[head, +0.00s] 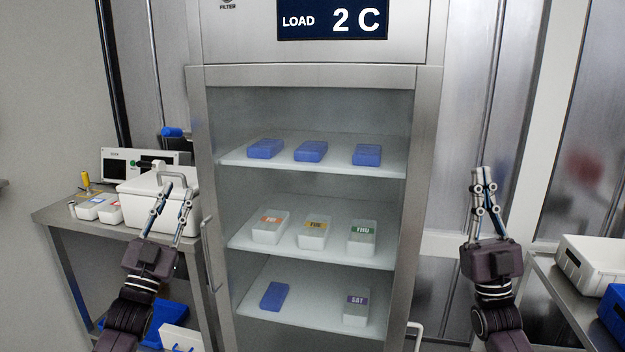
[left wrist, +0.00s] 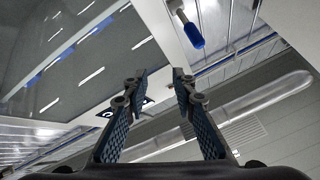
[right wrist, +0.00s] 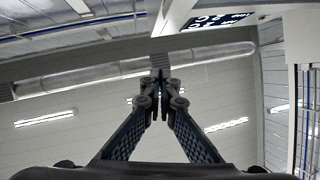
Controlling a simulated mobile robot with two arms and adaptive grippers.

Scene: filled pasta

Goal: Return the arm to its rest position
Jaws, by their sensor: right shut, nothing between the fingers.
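My left gripper (head: 176,210) is raised at the left of the head view, in front of the left side table and beside the cabinet's left edge. Its fingers are apart with nothing between them; in the left wrist view the fingertips (left wrist: 154,84) also stand apart. My right gripper (head: 482,182) is raised to the right of the cabinet, pointing up. Its fingertips meet and it is empty; in the right wrist view the tips (right wrist: 160,80) touch. Both wrist views look up toward the ceiling.
A steel cabinet (head: 427,160) labelled LOAD 2 C holds blue packs (head: 311,151) and labelled white tubs (head: 314,235) on shelves. The left table (head: 60,215) carries a white cool box (head: 135,200) and a device (head: 117,163). White and blue bins (head: 590,265) stand at right.

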